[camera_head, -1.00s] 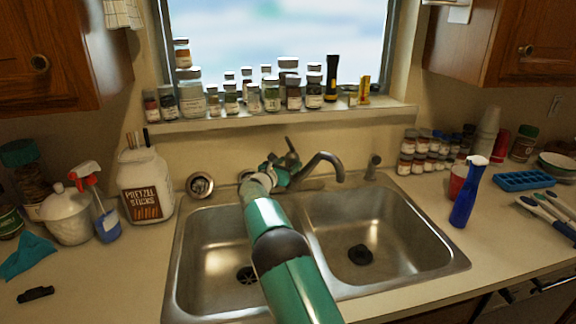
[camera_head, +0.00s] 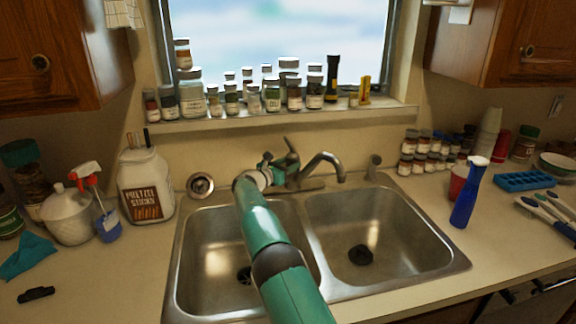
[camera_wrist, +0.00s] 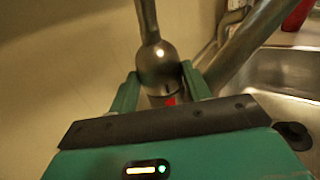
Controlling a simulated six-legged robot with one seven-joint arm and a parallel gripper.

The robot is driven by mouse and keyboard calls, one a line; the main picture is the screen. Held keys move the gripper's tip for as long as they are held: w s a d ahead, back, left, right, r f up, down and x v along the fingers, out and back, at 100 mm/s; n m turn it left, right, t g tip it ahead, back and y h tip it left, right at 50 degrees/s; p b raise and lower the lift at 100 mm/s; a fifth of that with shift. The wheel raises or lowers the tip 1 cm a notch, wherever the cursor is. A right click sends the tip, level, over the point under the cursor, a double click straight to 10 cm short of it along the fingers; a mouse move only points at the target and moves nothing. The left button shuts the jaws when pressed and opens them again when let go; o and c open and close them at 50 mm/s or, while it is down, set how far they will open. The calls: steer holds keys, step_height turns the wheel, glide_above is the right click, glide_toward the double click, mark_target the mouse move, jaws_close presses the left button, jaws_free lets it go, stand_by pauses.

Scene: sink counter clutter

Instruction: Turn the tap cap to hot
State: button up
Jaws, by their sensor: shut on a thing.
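The tap cap (camera_wrist: 157,65) is a rounded metal dome with a lever rising from it. A red mark shows low on its front, between my fingers. In the head view the tap's lever (camera_head: 291,147) stands behind the sink, left of the curved spout (camera_head: 325,161). My gripper (camera_wrist: 160,84) has one green finger on each side of the cap's lower part and is shut on it. In the head view my wrist and arm hide part of the tap's left side and the gripper is only partly visible.
The double sink (camera_head: 385,213) lies in front of the tap. A round metal strainer (camera_head: 200,185) leans at the back left. Jars line the sill above.

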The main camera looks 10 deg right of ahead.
steer(key=shift+r, duration=0.1)
steer(key=o, duration=0.7)
steer(key=shift+a, duration=0.1)
steer(key=v, duration=1.3)
steer(key=shift+s+a, duration=0.25)
steer(key=shift+s, duration=0.1)
steer(key=s+d+r+m+g+y, duration=0.3)
steer(key=s+d+r+m, duration=0.3)
steer(key=s, duration=0.5)
steer(key=s+d+r+m+g+y, duration=0.35)
steer(key=s+d+m, duration=0.4)
steer(key=s, duration=0.35)
steer(key=s+a+f+m+y, duration=0.1)
steer(key=s+m, duration=0.3)
steer(key=s, duration=0.6)
steer(key=s+a+m+t+y, duration=0.1)
steer(key=s+a+m+y, duration=0.2)
steer(key=s, duration=0.7)
steer(key=s+a+f+m+y, duration=0.1)
steer(key=s+a+m+y, duration=0.2)
steer(key=s, duration=0.8)
steer(key=shift+f+m+y, duration=0.3)
steer(key=shift+m+y, duration=0.25)
steer(key=shift+m, duration=0.3)
